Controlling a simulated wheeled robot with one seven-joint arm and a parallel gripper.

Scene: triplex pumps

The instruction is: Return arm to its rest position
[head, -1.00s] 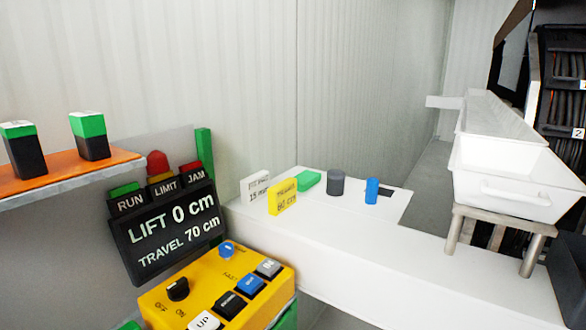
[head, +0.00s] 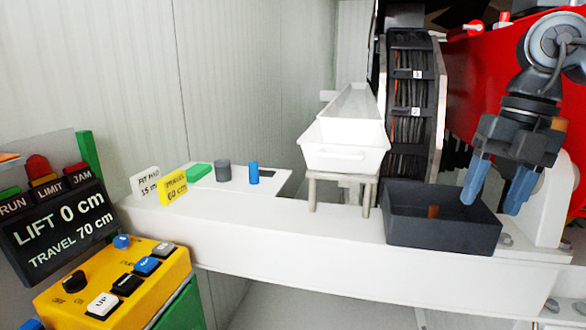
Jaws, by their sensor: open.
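My gripper (head: 498,190) shows at the right of the head view, at the end of my grey arm. It points down, with two blue fingers spread apart and nothing between them. The fingertips are at or just over the right part of a dark open bin (head: 440,240). A small brown-orange piece (head: 433,211) shows inside the bin, left of the fingers and apart from them. Whether a fingertip touches the bin cannot be told.
A white trough (head: 345,145) on a metal stand is left of the bin. A yellow control box (head: 115,285) and a black display (head: 55,225) are at left. A blue cylinder (head: 253,173), a grey cylinder (head: 222,170) and a green block (head: 198,172) stand on the white ledge.

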